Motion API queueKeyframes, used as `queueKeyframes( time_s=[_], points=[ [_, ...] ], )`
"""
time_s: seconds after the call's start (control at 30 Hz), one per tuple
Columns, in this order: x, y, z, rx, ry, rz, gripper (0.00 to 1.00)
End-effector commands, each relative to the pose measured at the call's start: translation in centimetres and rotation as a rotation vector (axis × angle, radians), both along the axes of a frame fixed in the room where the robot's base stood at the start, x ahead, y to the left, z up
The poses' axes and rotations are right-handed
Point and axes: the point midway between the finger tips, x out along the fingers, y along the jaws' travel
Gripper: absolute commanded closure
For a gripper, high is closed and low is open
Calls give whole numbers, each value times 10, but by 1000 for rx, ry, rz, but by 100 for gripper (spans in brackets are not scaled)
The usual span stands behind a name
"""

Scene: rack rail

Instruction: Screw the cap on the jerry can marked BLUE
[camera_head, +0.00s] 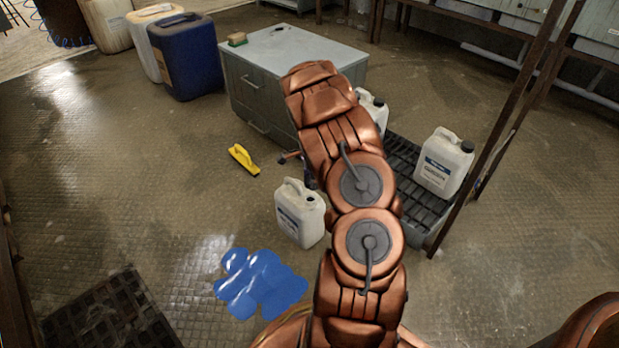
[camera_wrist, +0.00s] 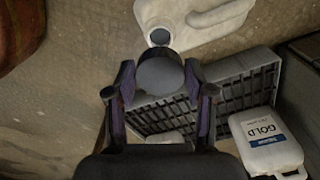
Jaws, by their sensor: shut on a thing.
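A white jerry can (camera_head: 300,212) with a bare dark mouth stands upright on the floor beside the blue spill; its label is too small to read. In the wrist view, a white can (camera_wrist: 195,22) with an open mouth (camera_wrist: 160,37) is at the top, its label out of sight. My gripper (camera_wrist: 160,90) is shut on a round dark grey cap (camera_wrist: 159,76), which shows just below that mouth; I cannot tell whether they touch. In the head view my gripper (camera_head: 308,172) is mostly hidden by my arm, near the uncapped can.
A capped white can (camera_head: 445,163) stands on a black grated tray (camera_head: 405,160); another (camera_head: 373,108) is partly behind my arm. A can marked GOLD (camera_wrist: 268,145) shows in the wrist view. A blue spill (camera_head: 258,285), yellow tool (camera_head: 243,160) and grey cabinet (camera_head: 285,60) are nearby.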

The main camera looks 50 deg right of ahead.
Motion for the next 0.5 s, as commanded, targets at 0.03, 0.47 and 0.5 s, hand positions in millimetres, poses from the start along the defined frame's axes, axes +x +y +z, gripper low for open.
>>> queueKeyframes(
  time_s=[0.03, 0.47, 0.5],
  points=[
    [0, 0, -2, 0, 0, 1, 65],
    [0, 0, -31, 0, -1, 3, 65],
    [0, 0, -34, -1, 0, 3, 65]
  ],
)
